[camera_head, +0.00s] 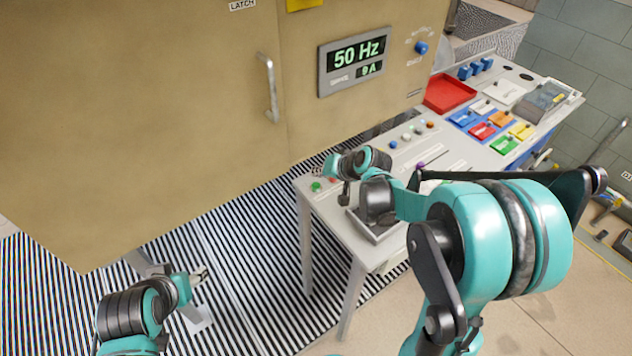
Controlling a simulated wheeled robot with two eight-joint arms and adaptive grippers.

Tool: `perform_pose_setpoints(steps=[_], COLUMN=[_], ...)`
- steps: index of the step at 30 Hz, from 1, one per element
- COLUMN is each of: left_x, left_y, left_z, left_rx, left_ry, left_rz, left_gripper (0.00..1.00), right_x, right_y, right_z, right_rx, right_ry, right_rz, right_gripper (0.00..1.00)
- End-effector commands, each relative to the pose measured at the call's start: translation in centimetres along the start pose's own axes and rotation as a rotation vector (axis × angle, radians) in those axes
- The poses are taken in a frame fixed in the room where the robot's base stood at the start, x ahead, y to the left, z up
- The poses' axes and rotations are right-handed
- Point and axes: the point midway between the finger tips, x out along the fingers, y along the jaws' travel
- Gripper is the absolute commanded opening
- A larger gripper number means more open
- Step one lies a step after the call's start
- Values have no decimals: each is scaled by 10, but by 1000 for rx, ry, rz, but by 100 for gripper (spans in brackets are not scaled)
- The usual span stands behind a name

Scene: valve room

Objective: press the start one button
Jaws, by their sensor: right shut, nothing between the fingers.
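A green button (316,186) sits at the near left corner of the pale table (322,203). A small red spot shows just behind it, partly hidden by my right gripper. No label is legible, so I cannot tell which button is start one. My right gripper (329,171) is shut and empty, low over this corner, just behind and to the right of the green button. I cannot tell whether it touches anything. My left gripper (201,275) hangs over the striped floor at the lower left, away from the table; its finger opening is unclear.
A tan cabinet (190,90) with a handle (269,88) and a "50 Hz" display (354,62) stands behind the table. A row of small coloured buttons (406,137), a red tray (449,92) and coloured blocks (482,131) lie farther right. My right arm hides the table's near right part.

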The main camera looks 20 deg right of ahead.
Motion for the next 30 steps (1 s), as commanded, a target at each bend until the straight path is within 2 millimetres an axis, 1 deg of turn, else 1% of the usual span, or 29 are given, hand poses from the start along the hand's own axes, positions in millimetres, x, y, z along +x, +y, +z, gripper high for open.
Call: perform_pose_setpoints(steps=[1, 9, 30], left_x=[-7, -21, -19], left_y=[0, 0, 0], left_z=[-5, -15, -14], left_rx=[0, 0, 0], left_ry=[0, 0, 0], left_rz=[0, 0, 0], left_gripper=[51, 51, 51], right_x=[-7, -22, -22], right_y=[-5, -16, -16], right_z=[-5, -16, -15], right_rx=[0, 0, 0], right_ry=[0, 0, 0], right_rz=[0, 0, 0], right_gripper=[0, 0, 0])
